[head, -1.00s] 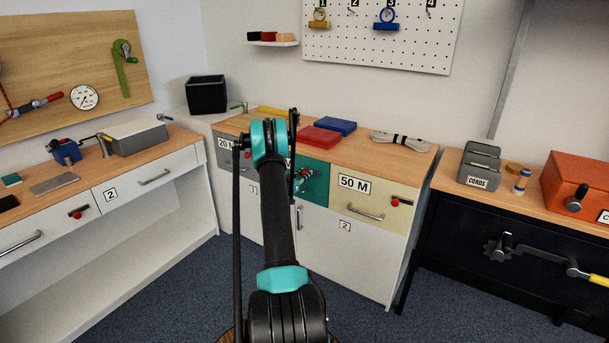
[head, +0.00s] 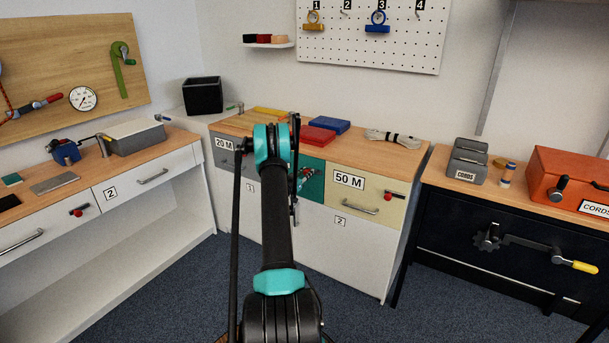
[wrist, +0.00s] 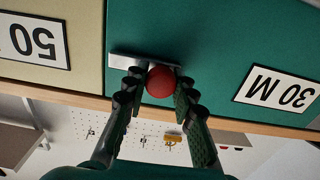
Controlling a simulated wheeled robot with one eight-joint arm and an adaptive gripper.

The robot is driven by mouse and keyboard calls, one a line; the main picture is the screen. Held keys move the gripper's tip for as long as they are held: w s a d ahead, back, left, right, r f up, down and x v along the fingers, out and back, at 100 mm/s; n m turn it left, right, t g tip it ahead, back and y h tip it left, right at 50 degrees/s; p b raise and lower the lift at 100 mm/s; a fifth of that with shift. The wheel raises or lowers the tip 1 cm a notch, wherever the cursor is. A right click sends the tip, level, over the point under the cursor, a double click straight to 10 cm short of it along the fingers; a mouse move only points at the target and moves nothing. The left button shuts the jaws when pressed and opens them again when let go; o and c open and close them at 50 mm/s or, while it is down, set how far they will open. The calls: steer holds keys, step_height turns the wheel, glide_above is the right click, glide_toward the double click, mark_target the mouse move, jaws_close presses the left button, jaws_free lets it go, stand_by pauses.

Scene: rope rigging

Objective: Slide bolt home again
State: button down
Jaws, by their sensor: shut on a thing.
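The teal drawer (head: 312,194), labelled 30 M in the wrist view (wrist: 215,45), is the middle front in the cabinet. Its bolt is a silver bar (wrist: 122,59) with a round red knob (wrist: 161,82). My gripper (wrist: 163,86) has one finger on each side of the knob and is shut on it. In the head view my gripper (head: 303,176) is at the teal front, partly hidden by my arm. The bolt's far end and its seat are hidden behind the fingers and knob, so I cannot tell how far it is slid.
The cream 50 M drawer (head: 350,205), with its own red-knobbed bolt (head: 389,194), adjoins the teal one. The grey 20 M front (head: 224,160) is on the other side. The wooden top (head: 370,152) overhangs the fronts. Open blue floor (head: 170,285) lies left of my arm.

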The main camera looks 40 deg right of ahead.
steer(key=c, duration=1.3)
jaws_free()
steer(key=shift+s+d, duration=0.15)
steer(key=shift+s, duration=0.1)
steer(key=shift+o, duration=0.2)
steer(key=v, duration=1.2)
steer(key=shift+w, duration=0.1)
